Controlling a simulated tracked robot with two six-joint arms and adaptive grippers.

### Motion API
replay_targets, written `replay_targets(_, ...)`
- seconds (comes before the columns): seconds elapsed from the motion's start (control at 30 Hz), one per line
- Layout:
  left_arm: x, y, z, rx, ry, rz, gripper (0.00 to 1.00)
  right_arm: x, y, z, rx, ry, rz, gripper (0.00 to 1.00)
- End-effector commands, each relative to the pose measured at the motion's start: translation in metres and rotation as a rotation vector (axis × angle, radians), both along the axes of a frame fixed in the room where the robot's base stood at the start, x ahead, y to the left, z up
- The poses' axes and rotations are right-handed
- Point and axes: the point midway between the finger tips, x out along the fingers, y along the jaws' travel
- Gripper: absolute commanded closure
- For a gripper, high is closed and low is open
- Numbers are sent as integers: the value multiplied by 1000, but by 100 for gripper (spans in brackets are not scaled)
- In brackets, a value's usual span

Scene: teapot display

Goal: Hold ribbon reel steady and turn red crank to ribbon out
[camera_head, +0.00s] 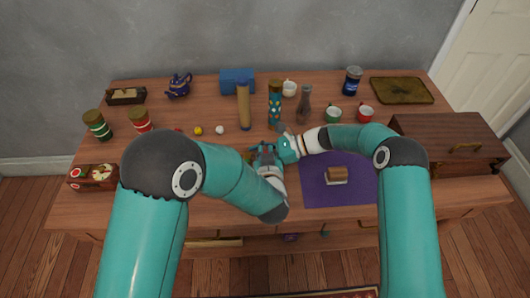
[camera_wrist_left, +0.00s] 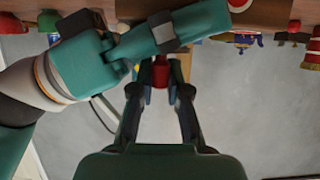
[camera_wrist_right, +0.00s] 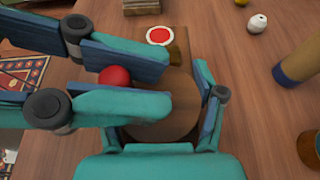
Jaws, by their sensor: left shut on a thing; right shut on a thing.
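The brown round ribbon reel (camera_wrist_right: 172,100) shows in the right wrist view between the fingers of my right gripper (camera_wrist_right: 165,115), which is shut on it. The red crank knob (camera_wrist_right: 115,77) is beside the reel, between the fingers of my left gripper (camera_wrist_right: 122,78). In the left wrist view, my left gripper (camera_wrist_left: 160,80) is shut on the red crank, with my right gripper just above it. In the head view, my left gripper (camera_head: 266,153) and right gripper (camera_head: 284,149) meet close together and hide most of the reel. No loose ribbon can be made out.
A purple mat (camera_head: 315,192) with a small brown-and-white block (camera_head: 337,175) lies right of the grippers. A tan cylinder (camera_head: 243,108), a patterned tube (camera_head: 274,103) and a brown bottle (camera_head: 304,105) stand behind. A wooden chest (camera_head: 450,140) is at right.

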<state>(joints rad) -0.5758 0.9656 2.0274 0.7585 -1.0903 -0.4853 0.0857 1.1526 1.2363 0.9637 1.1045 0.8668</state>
Motion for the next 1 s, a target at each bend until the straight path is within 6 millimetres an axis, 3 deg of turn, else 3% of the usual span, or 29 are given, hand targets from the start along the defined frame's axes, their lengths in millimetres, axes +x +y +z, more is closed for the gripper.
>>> replay_targets(0.37,1,-1,2,-2,-5,5,100,-2,1,-1,1,3,4,83)
replay_targets(0.4,1,-1,2,-1,-5,5,78,-2,1,-1,1,3,4,83)
replay_targets(0.43,1,-1,2,-2,-5,4,73,-2,1,-1,1,3,4,83)
replay_targets(0.77,-1,0,1,-1,-2,4,73,-1,1,-1,1,3,2,83)
replay_targets(1.0,-25,-1,11,-1,-2,1,73,-1,0,-1,1,2,0,83)
